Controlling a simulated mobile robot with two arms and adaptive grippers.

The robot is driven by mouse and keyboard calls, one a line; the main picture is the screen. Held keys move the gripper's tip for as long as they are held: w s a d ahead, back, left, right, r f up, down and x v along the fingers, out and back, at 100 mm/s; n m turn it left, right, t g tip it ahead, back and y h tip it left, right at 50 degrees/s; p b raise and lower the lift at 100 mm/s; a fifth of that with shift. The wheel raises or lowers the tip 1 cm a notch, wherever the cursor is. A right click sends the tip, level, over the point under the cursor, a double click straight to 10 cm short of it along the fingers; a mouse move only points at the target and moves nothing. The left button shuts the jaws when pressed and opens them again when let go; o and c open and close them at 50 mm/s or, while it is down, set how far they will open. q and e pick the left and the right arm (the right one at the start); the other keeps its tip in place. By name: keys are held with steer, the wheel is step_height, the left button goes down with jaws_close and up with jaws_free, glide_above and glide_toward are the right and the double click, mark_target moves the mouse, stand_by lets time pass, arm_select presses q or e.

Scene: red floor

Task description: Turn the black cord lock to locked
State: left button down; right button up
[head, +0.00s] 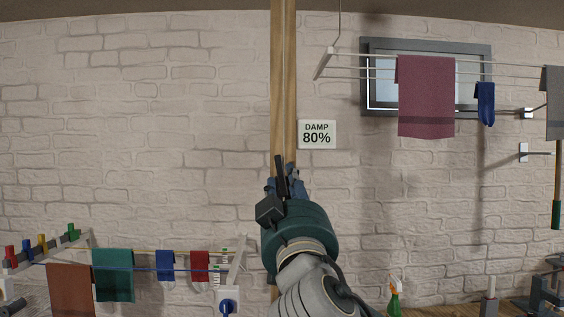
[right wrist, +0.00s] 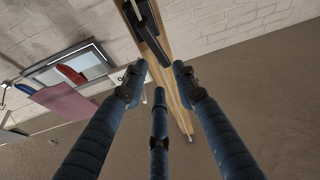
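A black fitting (right wrist: 147,28), which looks like the cord lock, is on the wooden post in the right wrist view. I cannot tell which way it is turned. In the head view my right gripper (head: 285,182) is raised in front of the post and hides that part of it. A dark bar shows there among the fingers, and I cannot tell whether it belongs to the lock. In the right wrist view the fingers (right wrist: 159,87) are spread apart with nothing between them, short of the fitting. My left gripper is not in view.
The wooden post (head: 284,80) stands before a white brick wall. A DAMP 80% sign (head: 317,134) hangs beside it. A raised rack with a maroon towel (head: 426,97) is at upper right. A lower drying rack with a teal cloth (head: 113,275) is at lower left. A spray bottle (head: 395,300) stands lower right.

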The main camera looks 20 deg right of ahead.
mark_target(282, 166)
steer(key=p+x, duration=0.3)
steer(key=x, duration=0.4)
steer(key=shift+w, duration=0.2)
steer(key=shift+d, duration=0.1)
jaws_close()
